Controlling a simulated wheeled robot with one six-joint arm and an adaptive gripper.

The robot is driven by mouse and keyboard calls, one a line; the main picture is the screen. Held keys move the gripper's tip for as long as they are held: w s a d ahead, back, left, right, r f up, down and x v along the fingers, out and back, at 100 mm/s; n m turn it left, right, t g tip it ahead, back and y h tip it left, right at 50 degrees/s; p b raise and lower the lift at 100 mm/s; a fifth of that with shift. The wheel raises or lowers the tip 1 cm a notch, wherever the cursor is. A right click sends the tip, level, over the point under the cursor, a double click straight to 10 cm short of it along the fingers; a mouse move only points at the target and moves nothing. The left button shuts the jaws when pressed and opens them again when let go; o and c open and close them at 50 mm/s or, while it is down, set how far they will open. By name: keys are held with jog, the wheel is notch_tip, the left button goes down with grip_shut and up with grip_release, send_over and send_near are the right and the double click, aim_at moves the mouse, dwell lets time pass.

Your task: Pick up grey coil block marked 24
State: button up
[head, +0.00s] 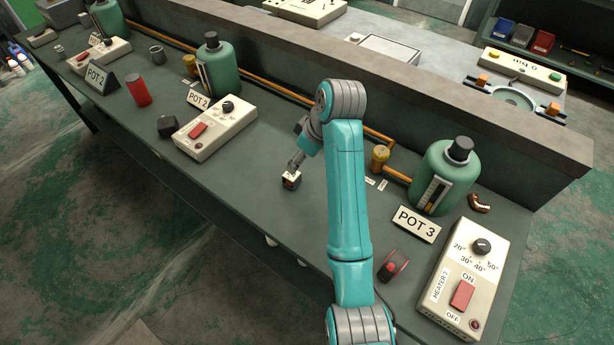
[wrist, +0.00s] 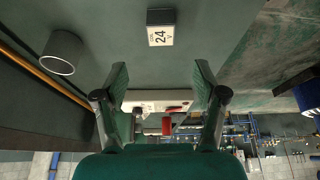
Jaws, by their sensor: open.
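The coil block (wrist: 160,28) is a small dark block with a white label reading 24. It lies at the top middle of the wrist view, ahead of the fingertips and roughly centred between them. In the head view a small dark block with a pale face (head: 291,181) sits on the bench just below the tip of my gripper (head: 297,160). In the wrist view my gripper (wrist: 161,75) is open, with its two green-padded fingers spread and nothing between them. A visible gap of bench separates the fingertips from the block.
A grey cylinder (wrist: 62,54) stands left of the block in the wrist view. A copper pipe (head: 270,85) runs along the bench's back wall. Heater boxes (head: 215,128) (head: 465,280), green bottles (head: 445,178) and a red coil (head: 393,266) lie to the sides. The bench's front edge is near.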

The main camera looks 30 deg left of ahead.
send_over(292, 179)
jog(key=w+d, duration=0.1)
jog(key=w, duration=0.1)
jog(key=f, duration=0.4)
jog(key=shift+s+f, duration=0.15)
jog(key=shift+s, duration=0.1)
jog(key=shift+x, duration=3.05)
jog(key=shift+s+d, duration=0.15)
jog(key=shift+d, duration=0.05)
jog(key=c, duration=1.3)
